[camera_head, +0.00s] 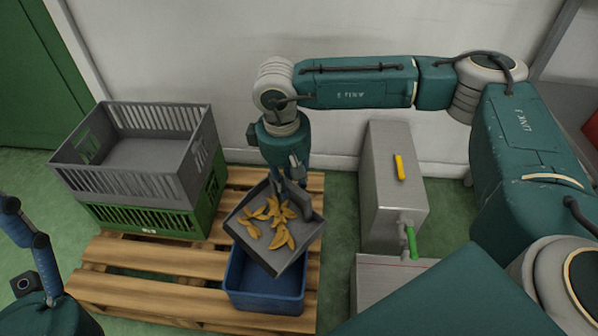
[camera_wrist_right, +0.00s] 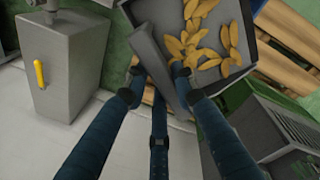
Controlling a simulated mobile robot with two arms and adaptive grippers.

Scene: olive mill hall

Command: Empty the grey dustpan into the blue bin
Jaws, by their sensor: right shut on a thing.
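The grey dustpan (camera_head: 293,258) is held above the blue bin (camera_head: 264,293), which stands on a wooden pallet. Several yellow-brown leaf-like pieces (camera_head: 277,217) lie in the pan. My right gripper (camera_head: 287,180) is shut on the dustpan's handle. In the right wrist view the gripper's fingers (camera_wrist_right: 158,75) close around the grey handle (camera_wrist_right: 160,70), with the pieces (camera_wrist_right: 203,40) in the pan beyond. The pan hides part of the bin's opening, and I cannot see whether the bin holds anything.
A grey crate (camera_head: 150,186) sits on a green crate (camera_head: 150,222) at the pallet's left. A grey metal cabinet (camera_head: 385,215) with a yellow handle and a green-handled tap stands to the right. The pallet (camera_head: 150,260) has bare slats left of the bin. A wall stands behind.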

